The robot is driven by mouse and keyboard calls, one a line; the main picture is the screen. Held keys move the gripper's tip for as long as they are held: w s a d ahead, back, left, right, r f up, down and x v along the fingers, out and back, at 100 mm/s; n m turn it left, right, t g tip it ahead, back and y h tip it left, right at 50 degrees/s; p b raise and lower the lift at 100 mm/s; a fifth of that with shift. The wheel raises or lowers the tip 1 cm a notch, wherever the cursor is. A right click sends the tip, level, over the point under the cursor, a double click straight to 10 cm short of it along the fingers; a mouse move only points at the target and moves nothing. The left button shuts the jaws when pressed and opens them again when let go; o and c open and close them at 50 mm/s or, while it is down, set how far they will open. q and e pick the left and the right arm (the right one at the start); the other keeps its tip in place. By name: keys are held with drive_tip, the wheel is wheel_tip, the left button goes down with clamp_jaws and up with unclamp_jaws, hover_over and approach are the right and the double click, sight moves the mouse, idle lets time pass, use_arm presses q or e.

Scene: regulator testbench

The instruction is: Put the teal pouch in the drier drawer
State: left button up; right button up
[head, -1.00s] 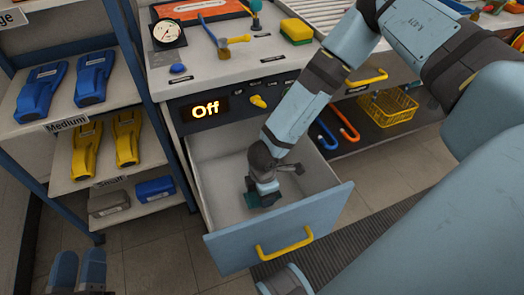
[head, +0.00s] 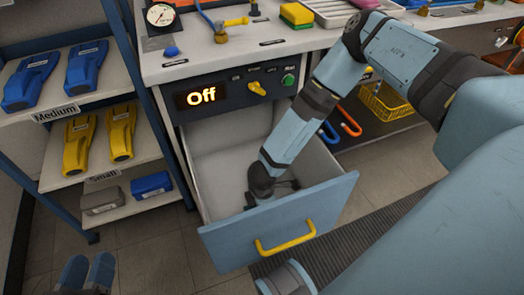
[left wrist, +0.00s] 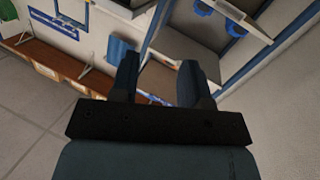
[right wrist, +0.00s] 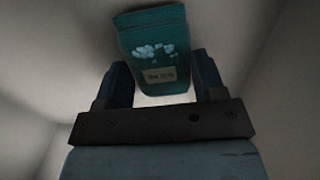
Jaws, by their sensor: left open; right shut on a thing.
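The teal pouch (right wrist: 153,50) shows in the right wrist view between the fingers of my right gripper (right wrist: 158,85), which is shut on it. White drawer walls surround it there. In the head view my right arm reaches down into the open drier drawer (head: 215,170), and the wrist hides the pouch and the fingertips. Whether the pouch touches the drawer floor I cannot tell. The drawer has a blue front and a yellow handle (head: 286,242). My left gripper (head: 87,272) is open and empty at the lower left, and its spread fingers also show in the left wrist view (left wrist: 158,78).
The panel above the drawer has an "Off" display (head: 201,97), a yellow knob (head: 257,88) and a green button (head: 289,79). A shelf rack (head: 60,175) with blue, yellow and grey items stands at the left. Floor is clear between rack and drawer.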

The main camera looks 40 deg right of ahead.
drive_tip(key=shift+f, duration=0.1)
drive_tip(key=o, duration=1.2)
drive_tip(key=shift+o, duration=0.2)
use_arm(q)
wheel_tip(320, 180, up, 7)
drive_tip(key=t+p, duration=0.2)
drive_tip(key=p, duration=0.3)
drive_tip(key=shift+s+a+r+n+t, duration=0.15)
drive_tip(key=shift+a+n+t, duration=0.15)
drive_tip(key=shift+n+t, duration=0.1)
use_arm(e)
wheel_tip(320, 180, up, 12)
